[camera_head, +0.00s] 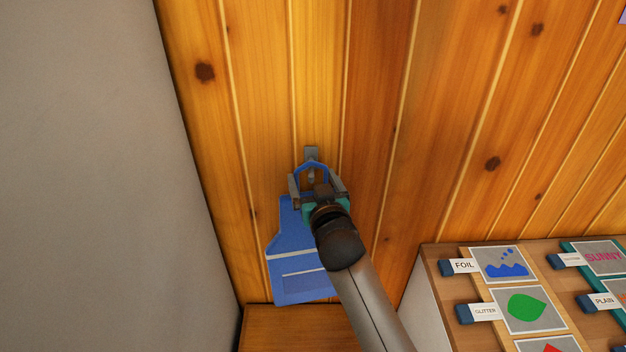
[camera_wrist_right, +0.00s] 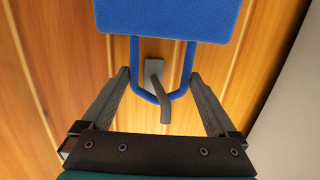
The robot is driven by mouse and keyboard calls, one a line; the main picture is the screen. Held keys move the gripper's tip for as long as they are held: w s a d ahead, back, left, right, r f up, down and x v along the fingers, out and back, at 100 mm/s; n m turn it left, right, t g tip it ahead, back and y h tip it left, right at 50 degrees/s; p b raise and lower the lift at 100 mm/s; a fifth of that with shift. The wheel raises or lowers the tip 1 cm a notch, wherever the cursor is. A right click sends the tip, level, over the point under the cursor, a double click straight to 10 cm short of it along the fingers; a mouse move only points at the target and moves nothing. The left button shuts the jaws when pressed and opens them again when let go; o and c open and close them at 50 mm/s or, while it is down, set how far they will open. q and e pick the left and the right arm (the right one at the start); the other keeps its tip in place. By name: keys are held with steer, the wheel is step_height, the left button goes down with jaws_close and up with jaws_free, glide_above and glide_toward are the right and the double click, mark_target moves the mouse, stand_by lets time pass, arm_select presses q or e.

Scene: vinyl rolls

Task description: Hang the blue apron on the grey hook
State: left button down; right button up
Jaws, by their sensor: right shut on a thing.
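The blue apron (camera_head: 290,245) hangs flat near the wood wall, with its neck loop (camera_head: 298,168) at the top. My right gripper (camera_head: 318,182) is at the loop, its fingers on the loop's two sides. In the right wrist view the picture is turned over: the apron (camera_wrist_right: 170,18) is at the top and the loop hangs below it between the fingers (camera_wrist_right: 160,77). The grey hook (camera_head: 311,152) is on the wall at the loop. In the wrist view its prong (camera_wrist_right: 161,100) shows inside the loop and crosses in front of the loop's end. My left gripper is out of view.
A grey wall (camera_head: 90,180) stands close on the left. A wooden surface (camera_head: 285,325) lies below the apron. At lower right a display unit (camera_head: 433,262) carries labelled sample cards. The wood wall right of the hook is clear.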

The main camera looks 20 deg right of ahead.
steer(key=shift+f, duration=0.45)
stand_by(0.3)
steer(key=o, duration=1.5)
steer(key=shift+s, duration=0.1)
steer(key=s+a+r, duration=0.1)
steer(key=s+r, duration=0.1)
steer(key=s, duration=1.3)
steer(key=s+a+f+n+g+y+b, duration=0.1)
steer(key=s+f+g+b, duration=0.15)
steer(key=f, duration=1.05)
steer(key=s+a+f+n+g+y+b, duration=0.1)
steer(key=s+a+f+g+b, duration=0.15)
steer(key=f, duration=0.95)
steer(key=s+a+f+n+g+b, duration=0.1)
steer(key=s+f+g+b, duration=0.15)
steer(key=f, duration=1.05)
steer(key=s+d+f+g+b, duration=0.3)
steer(key=s+f+g, duration=0.2)
steer(key=s+f, duration=1.15)
steer(key=s+d+f+g, duration=0.1)
steer(key=s+f, duration=0.2)
steer(key=s, duration=0.1)
steer(key=s+d+f+g+b, duration=0.1)
steer(key=s+d+f, duration=0.1)
steer(key=s+f, duration=0.1)
steer(key=s+d+f+g+b, duration=0.1)
steer(key=s+d+f, duration=0.1)
steer(key=s, duration=0.4)
steer(key=shift+f+h, duration=0.3)
steer(key=shift+f, duration=0.4)
